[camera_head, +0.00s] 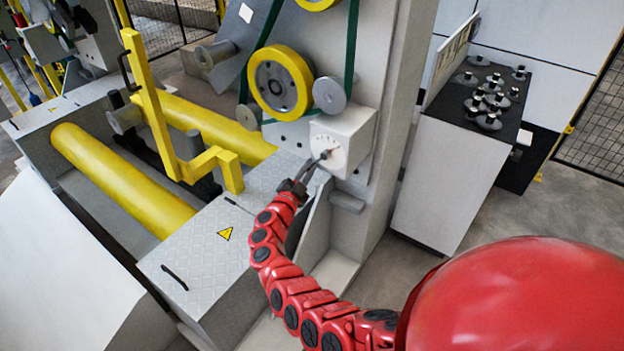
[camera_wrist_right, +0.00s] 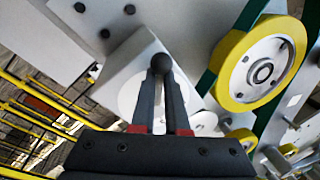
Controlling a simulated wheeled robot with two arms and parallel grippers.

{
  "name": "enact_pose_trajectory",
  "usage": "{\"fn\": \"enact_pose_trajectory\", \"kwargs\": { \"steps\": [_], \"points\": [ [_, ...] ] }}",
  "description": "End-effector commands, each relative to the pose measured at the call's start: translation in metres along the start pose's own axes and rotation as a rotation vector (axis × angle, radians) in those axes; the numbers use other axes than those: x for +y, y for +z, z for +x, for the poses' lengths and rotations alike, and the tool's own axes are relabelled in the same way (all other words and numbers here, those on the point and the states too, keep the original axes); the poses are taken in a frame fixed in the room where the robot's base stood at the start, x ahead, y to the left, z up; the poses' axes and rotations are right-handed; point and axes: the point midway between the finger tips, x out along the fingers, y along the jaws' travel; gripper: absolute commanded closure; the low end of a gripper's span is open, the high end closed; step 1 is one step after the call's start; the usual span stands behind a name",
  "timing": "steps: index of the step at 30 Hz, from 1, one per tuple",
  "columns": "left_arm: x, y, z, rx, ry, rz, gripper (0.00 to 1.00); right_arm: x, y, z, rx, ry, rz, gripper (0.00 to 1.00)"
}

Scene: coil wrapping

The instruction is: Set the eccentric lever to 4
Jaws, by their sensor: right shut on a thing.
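The eccentric lever's white dial (camera_head: 327,147) sits on a pale box (camera_head: 352,138) fixed to the machine's column. The dial has small markings that are too small to read. My right gripper (camera_head: 318,160) reaches up to the dial from below and is shut on the lever. In the right wrist view the lever's dark ball knob (camera_wrist_right: 161,63) shows between the fingertips of my right gripper (camera_wrist_right: 162,78), with the dial (camera_wrist_right: 130,95) partly hidden behind the fingers. Which number the lever points at cannot be told. My left gripper is not in view.
A yellow wheel (camera_head: 280,83) with a green belt stands just above and left of the box. Yellow rollers (camera_head: 122,178) and a yellow bent bar (camera_head: 150,100) lie to the left. A cabinet (camera_head: 446,180) with several dark metal parts on top stands at right.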

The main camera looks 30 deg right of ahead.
Motion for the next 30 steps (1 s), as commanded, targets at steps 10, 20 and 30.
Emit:
{"fn": "enact_pose_trajectory", "kwargs": {
  "steps": [10, 20, 30],
  "points": [
    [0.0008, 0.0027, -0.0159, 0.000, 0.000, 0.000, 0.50, -0.0048, 0.0036, -0.0009, 0.011, 0.000, 0.092, 1.00],
    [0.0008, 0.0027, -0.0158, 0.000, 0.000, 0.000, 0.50, -0.0061, 0.0027, -0.0007, 0.012, 0.000, 0.099, 1.00],
    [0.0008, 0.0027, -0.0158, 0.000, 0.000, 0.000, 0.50, -0.0062, 0.0018, -0.0001, 0.014, -0.001, 0.098, 0.58]
  ]
}}
